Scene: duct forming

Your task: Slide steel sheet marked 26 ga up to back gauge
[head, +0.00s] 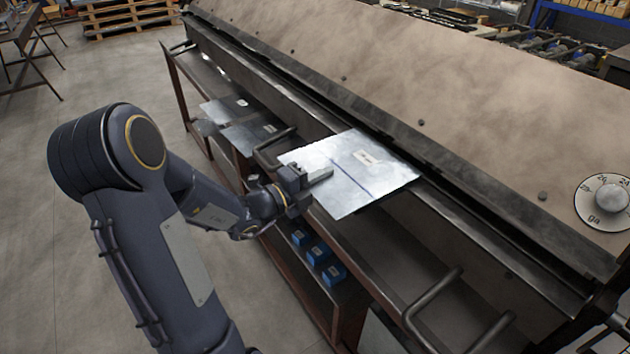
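A bright steel sheet (352,188) with a blue line across it and a small white label lies flat at the front of the sheet brake (420,95). Its far edge is at the dark slot under the brake's tan upper beam, and its near part overhangs the bed. The label's writing is too small to read. My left gripper (318,176) is at the sheet's near left edge, with one finger over the top face. It looks shut on that edge; the lower finger is hidden. The back gauge cannot be made out. My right gripper is out of view.
Other labelled sheets (228,110) lie on the lower shelf at left. Blue boxes (319,252) stand below. Bar handles (432,300) stick out from the brake's front. A gauge dial (612,198) is at far right.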

